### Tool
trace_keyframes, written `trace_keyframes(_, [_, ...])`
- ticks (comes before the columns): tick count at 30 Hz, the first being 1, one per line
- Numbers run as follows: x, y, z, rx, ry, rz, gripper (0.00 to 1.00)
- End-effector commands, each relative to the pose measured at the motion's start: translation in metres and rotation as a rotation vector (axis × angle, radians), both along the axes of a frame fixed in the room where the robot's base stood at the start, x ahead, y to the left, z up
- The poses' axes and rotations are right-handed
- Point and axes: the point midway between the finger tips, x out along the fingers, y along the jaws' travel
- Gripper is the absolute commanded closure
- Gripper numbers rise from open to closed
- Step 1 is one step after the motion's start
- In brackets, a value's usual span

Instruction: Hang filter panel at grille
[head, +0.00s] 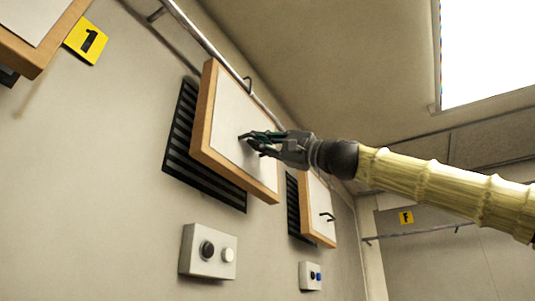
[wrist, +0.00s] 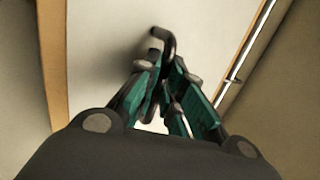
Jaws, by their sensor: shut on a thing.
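The filter panel (head: 228,125) is a white board with a wooden frame. It is tilted in the head view, in front of a dark slatted grille (head: 180,130) on the wall. Its upper edge is near a metal rail (head: 205,42), where a dark hook (head: 248,84) shows. I cannot tell whether the panel hangs on it. My gripper (head: 250,140) is shut on the dark handle at the panel's middle. In the wrist view, the fingers (wrist: 167,85) close around the dark bent handle (wrist: 163,40) on the white face (wrist: 105,40).
A second framed panel (head: 318,205) with a handle stands before another grille (head: 293,205) on the right. A switch box (head: 208,262) is below, with a smaller one (head: 311,276) beyond. A yellow sign "1" (head: 87,40) is at upper left.

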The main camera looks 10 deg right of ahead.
Motion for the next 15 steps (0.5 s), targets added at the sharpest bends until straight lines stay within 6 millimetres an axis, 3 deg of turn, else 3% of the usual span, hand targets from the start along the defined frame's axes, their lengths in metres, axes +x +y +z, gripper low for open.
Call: trace_keyframes(15, [-0.001,0.000,-0.028,-0.001,-0.001,0.000,1.00])
